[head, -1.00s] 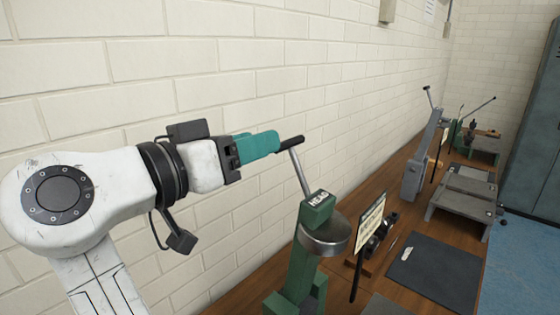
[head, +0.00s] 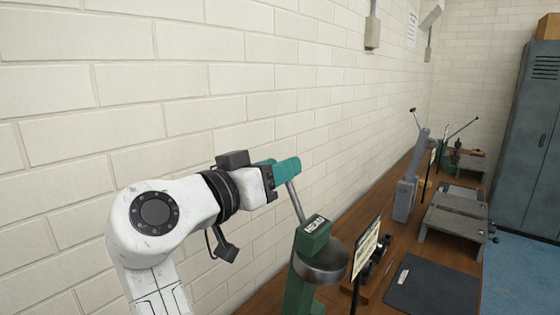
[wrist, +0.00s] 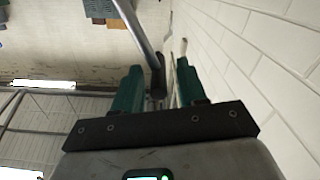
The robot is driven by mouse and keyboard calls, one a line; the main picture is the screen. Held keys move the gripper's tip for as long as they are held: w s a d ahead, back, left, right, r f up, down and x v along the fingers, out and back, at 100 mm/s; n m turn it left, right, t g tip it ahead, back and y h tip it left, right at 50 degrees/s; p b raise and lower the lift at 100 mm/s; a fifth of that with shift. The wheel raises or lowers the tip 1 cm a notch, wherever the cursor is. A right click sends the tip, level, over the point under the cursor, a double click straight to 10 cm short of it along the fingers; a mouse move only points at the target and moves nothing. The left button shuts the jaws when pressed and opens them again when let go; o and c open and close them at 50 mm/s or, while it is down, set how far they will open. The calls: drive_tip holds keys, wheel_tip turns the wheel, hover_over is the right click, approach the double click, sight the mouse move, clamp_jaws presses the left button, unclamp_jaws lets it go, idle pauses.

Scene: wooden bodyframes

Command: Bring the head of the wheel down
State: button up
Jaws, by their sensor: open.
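The green head block (head: 312,238), marked HEAD, stands on a green machine frame at lower centre in the head view. A round grey metal wheel (head: 322,264) sits at its side. A steel lever (head: 295,200) rises from the block, leaning up and left to my gripper (head: 284,170). In the wrist view the lever (wrist: 137,28) comes down to a black grip (wrist: 157,78) between the teal fingers of my gripper (wrist: 158,70). The fingers are open, with a gap beside the grip. In the head view the fingers hide the grip.
A sign (head: 366,250) on a stand is just right of the wheel. A dark mat (head: 435,288), a grey machine (head: 460,220) and a tall grey lever tool (head: 408,190) are on the wooden bench. A white brick wall (head: 150,80) runs close behind my arm.

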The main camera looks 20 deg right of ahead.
drive_tip(key=shift+w+d, duration=0.3)
drive_tip(key=shift+d, duration=0.2)
clamp_jaws()
idle(0.4)
